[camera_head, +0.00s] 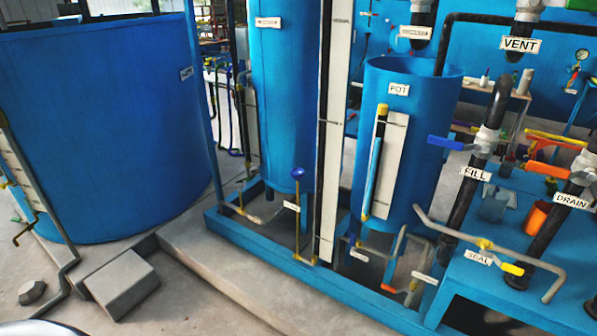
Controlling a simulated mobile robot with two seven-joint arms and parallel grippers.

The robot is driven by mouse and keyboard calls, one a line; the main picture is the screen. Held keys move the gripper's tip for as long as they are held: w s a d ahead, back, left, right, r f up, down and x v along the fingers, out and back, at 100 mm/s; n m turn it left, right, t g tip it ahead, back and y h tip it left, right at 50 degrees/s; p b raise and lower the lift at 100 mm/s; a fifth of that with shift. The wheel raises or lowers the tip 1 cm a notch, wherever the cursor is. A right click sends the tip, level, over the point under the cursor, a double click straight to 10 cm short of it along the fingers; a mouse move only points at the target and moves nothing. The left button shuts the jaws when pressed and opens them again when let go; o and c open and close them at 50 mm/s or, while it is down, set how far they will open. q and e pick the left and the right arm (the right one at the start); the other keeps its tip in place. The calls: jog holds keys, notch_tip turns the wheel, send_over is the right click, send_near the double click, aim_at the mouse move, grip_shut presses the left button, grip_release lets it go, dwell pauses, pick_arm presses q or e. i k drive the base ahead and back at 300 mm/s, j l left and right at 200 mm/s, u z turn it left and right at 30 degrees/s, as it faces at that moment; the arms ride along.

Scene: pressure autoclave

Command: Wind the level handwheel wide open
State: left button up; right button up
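A small blue handwheel (298,173) stands on a thin upright stem in front of the tall blue cylinder (283,95), near the middle of the head view. A small white label (291,207) hangs beside its stem, too small to read, so I cannot confirm that this is the level handwheel. The stem runs down to brassy pipe fittings near the blue base frame. How far the wheel is wound cannot be told. Neither of my grippers is in view.
A blue tank labelled POT (375,200) stands right of the handwheel, with a sight tube on a white board (390,165). Pipes labelled FILL, SEAL, DRAIN and VENT crowd the right. A large blue tank (105,130) fills the left. A grey block (124,283) lies on the floor.

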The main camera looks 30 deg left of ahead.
aim_at(297, 174)
jog(key=i+j+z, duration=0.1)
jog(key=j, duration=0.4)
jog(key=i+j+z, duration=0.1)
jog(key=i+j, duration=0.15)
jog(key=j, duration=0.25)
jog(key=i+j, duration=0.1)
jog(key=j, duration=0.4)
jog(key=i+j+z, duration=0.15)
jog(key=j, duration=0.35)
jog(key=i+j+z, duration=0.1)
jog(key=j, duration=0.45)
jog(key=i+j+z, duration=0.1)
jog(key=j, duration=0.4)
